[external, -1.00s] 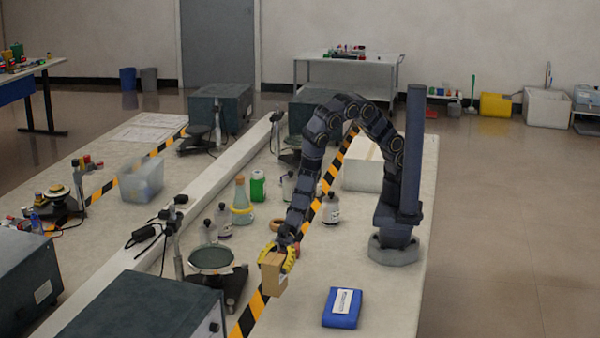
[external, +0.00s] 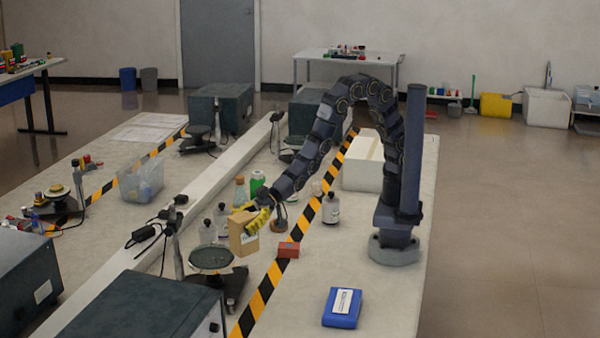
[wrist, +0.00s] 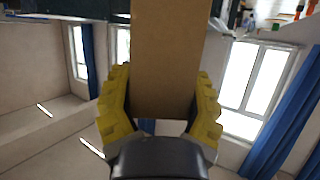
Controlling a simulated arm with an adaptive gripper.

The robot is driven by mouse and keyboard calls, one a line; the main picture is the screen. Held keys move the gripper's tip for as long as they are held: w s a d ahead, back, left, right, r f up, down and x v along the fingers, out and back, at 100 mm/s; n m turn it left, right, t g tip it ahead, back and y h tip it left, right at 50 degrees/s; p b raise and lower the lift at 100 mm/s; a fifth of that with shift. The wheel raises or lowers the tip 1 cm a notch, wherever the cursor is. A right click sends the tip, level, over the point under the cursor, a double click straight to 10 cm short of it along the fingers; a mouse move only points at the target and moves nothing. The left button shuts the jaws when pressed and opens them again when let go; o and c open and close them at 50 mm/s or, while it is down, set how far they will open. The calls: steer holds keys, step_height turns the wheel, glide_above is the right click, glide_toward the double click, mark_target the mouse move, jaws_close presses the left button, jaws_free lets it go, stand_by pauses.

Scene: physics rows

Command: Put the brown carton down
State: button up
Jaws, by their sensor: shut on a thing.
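The brown carton (external: 241,238) is held by my gripper (external: 258,219) in the external view, left of the striped tape and just behind the round dark plate. In the wrist view the carton (wrist: 170,60) stands between the yellow fingers of my gripper (wrist: 163,108), which press on both its sides. The gripper is shut on it. I cannot tell whether the carton's bottom touches the table.
A round dark plate on a stand (external: 211,258) is close in front. A red block (external: 288,250) lies on the tape to the right. Bottles (external: 331,208) stand behind. A blue box (external: 342,307) lies at the front right, with bare table around it.

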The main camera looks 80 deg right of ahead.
steer(key=w+d+f+m+t+h, duration=0.1)
steer(key=w+d+m+t+h, duration=0.15)
steer(key=d+m+h, duration=0.45)
steer(key=w+d+f+m+t+h, duration=0.15)
steer(key=d+m+t+h, duration=0.3)
steer(key=d, duration=0.45)
steer(key=s+d+f+m+g+h, duration=0.1)
steer(key=s+d+f+m+h, duration=0.2)
steer(key=s+d+m+h, duration=0.4)
steer(key=shift+w+d+f+n+y, duration=0.15)
steer(key=shift+w+f+n+y, duration=0.2)
steer(key=shift+f, duration=2.1)
steer(key=shift+w+d+f+n+y, duration=0.1)
steer(key=shift+w+f+n+y, duration=0.3)
steer(key=shift+f, duration=2.05)
steer(key=shift+w+d+f+n+y, duration=0.15)
steer(key=shift+f+n, duration=0.35)
steer(key=shift+f, duration=1.95)
steer(key=shift+f, duration=0.1)
steer(key=o, duration=1.1)
